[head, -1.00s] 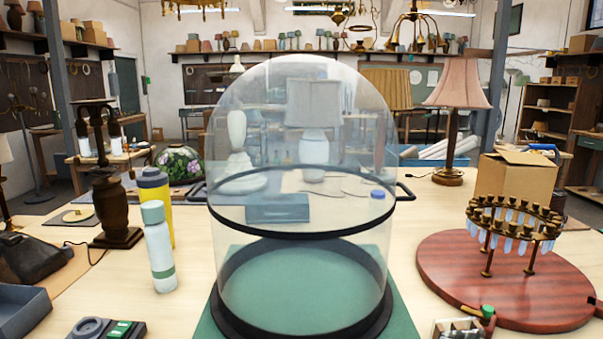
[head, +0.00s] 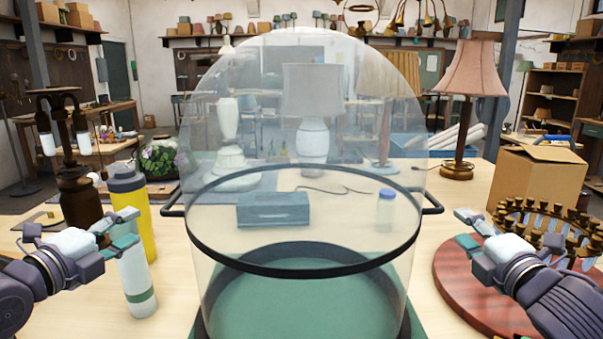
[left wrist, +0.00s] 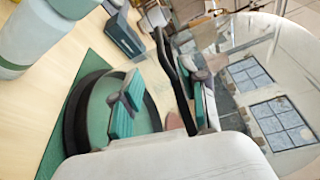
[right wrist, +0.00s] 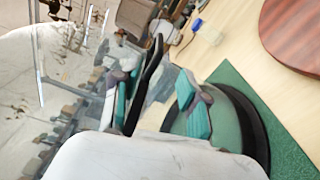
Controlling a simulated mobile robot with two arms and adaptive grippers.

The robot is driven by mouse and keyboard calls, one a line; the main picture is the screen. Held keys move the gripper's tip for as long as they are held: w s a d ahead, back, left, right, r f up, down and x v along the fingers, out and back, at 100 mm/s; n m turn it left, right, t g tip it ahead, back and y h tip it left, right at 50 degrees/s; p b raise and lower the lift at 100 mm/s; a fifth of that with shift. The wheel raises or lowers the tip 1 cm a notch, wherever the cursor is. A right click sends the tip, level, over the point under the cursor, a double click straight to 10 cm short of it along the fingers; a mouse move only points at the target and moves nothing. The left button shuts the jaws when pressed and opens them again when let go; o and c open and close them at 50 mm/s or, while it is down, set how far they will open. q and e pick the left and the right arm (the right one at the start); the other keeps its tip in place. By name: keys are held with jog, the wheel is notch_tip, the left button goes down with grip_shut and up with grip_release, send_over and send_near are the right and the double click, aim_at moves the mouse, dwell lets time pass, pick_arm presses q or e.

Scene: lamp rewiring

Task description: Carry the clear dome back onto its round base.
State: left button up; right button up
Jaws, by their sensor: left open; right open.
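The clear dome (head: 300,100) stands upright in the middle of the head view, with a black band (head: 300,270) and a dark handle on each side. Its clear wall runs down towards the round base (head: 275,250), a dark ring with a green middle; the frame cuts off the lower edge, so contact is unclear. My left gripper (head: 125,230) is open, near the left handle (head: 172,200). My right gripper (head: 470,230) is open, near the right handle (head: 432,203). The base also shows in the left wrist view (left wrist: 78,120) and right wrist view (right wrist: 255,125).
A white-green bottle (head: 137,280) and a yellow bottle (head: 148,225) stand close to my left gripper. A red round board (head: 465,290) with a brass ring fixture and a cardboard box (head: 535,185) are at right. A blue box (head: 273,210) shows behind the dome.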

aim_at(174, 200)
jog(key=w, duration=0.9)
jog(key=w+a, duration=0.1)
jog(key=w, duration=0.3)
jog(key=shift+w+f, duration=0.1)
jog(key=shift+w, duration=0.1)
pick_arm(q)
jog(key=r+x, duration=0.1)
jog(key=x, duration=1.2)
jog(key=shift+w+f, duration=0.2)
jog(key=shift+f, duration=0.35)
jog(key=shift+d, duration=0.1)
grip_shut()
pick_arm(e)
grip_shut()
pick_arm(q)
jog(key=shift+r, duration=0.3)
pick_arm(e)
jog(key=shift+r, duration=0.3)
